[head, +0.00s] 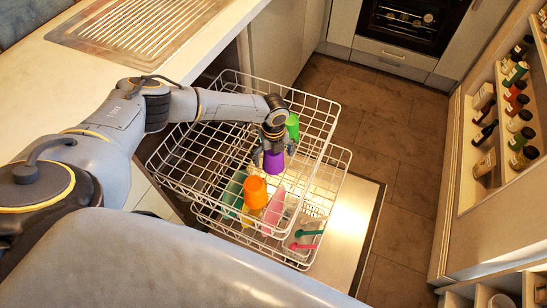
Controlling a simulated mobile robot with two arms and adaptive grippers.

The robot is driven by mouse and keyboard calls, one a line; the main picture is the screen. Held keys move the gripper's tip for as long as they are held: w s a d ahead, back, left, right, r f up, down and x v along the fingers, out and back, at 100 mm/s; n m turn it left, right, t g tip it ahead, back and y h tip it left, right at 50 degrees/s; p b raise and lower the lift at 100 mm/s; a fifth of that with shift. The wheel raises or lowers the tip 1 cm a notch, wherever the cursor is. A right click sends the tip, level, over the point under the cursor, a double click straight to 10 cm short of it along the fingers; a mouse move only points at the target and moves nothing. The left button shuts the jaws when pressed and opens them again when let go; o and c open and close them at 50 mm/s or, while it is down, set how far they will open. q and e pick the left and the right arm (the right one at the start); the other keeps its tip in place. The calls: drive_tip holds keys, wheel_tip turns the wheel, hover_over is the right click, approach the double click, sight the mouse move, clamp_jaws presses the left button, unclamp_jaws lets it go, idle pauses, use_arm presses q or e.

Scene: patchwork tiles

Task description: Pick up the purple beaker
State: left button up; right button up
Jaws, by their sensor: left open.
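The purple beaker (273,166) stands in the white upper dishwasher rack (326,112), near its right side. My left gripper (273,153) is directly above it, pointing down, with its open fingers at either side of the beaker's upper part. I cannot tell whether the fingers touch it. The gripper hides the beaker's top. My right gripper is not in view.
A green beaker (292,126) is close behind the gripper, and an orange beaker (255,192) is in front. The lower rack (343,172) holds green and pink dishes. The open dishwasher door (348,222) lies beneath. A counter (60,85) is at left; bottle shelves are at right.

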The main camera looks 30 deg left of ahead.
use_arm(q)
drive_tip(key=shift+f, duration=0.2)
drive_tip(key=c, duration=1.2)
drive_tip(key=shift+c, duration=0.2)
drive_tip(key=shift+r, duration=0.15)
